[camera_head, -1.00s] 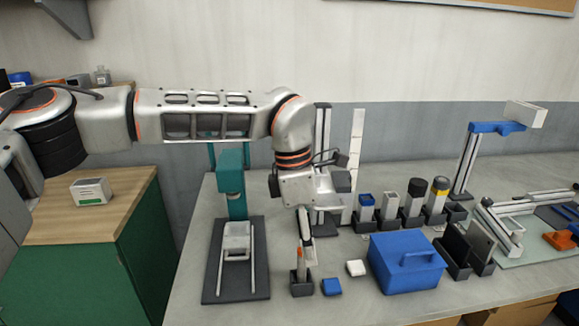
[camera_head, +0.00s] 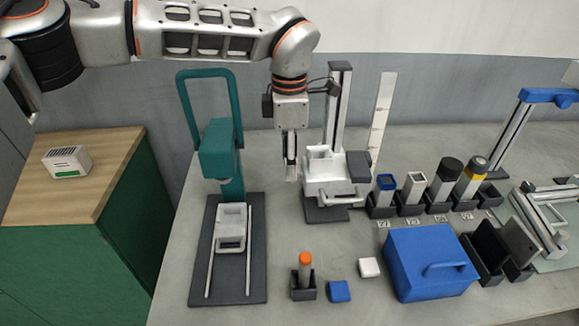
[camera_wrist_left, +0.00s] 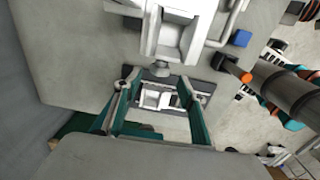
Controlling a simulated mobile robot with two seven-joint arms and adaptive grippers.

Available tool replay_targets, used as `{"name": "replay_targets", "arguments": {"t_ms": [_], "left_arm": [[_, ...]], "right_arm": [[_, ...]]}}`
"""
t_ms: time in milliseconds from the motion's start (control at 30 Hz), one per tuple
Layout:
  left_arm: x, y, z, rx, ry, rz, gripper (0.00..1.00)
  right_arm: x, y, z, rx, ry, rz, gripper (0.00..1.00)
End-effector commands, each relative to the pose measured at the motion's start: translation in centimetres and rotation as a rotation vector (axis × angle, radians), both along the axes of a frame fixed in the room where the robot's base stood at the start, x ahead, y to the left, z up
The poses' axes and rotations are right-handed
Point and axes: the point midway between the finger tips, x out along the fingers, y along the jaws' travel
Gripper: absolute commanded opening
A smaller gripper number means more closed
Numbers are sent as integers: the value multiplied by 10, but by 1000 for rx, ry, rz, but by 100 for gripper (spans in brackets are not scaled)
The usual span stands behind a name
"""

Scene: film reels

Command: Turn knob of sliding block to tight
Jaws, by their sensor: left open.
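The white sliding block (camera_head: 337,183) sits low on an upright grey rail (camera_head: 341,100) with a dark base, and has a bar handle on its front. It also shows at the top of the left wrist view (camera_wrist_left: 182,32). A small grey round knob (camera_wrist_left: 160,69) sticks out of its near side in that view; in the head view my gripper hides it. My left gripper (camera_head: 291,170) is just left of the block. Its fingers (camera_wrist_left: 158,92) are open, pointing at the knob, which lies ahead between them; contact cannot be told. My right gripper is not in view.
A teal press (camera_head: 217,155) stands left on a dark base. An orange-topped tool (camera_head: 305,262) stands in a dark holder in front. Blue (camera_head: 339,291) and white (camera_head: 369,267) pads and a blue box (camera_head: 425,258) lie front right. Several holders stand right of the rail.

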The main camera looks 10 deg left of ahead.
Motion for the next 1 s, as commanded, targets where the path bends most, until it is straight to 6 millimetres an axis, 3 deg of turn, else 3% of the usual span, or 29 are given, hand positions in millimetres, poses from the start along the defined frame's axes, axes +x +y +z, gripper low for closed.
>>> {"name": "replay_targets", "arguments": {"t_ms": [200,567,733,1000], "left_arm": [[1,0,-26,0,0,-1,41],[1,0,-33,0,0,0,41],[1,0,-33,0,0,0,2],[0,0,-33,1,-11,-1,2]], "right_arm": [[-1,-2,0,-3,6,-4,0],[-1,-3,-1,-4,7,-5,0],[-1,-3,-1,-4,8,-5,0],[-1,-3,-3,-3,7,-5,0]]}}
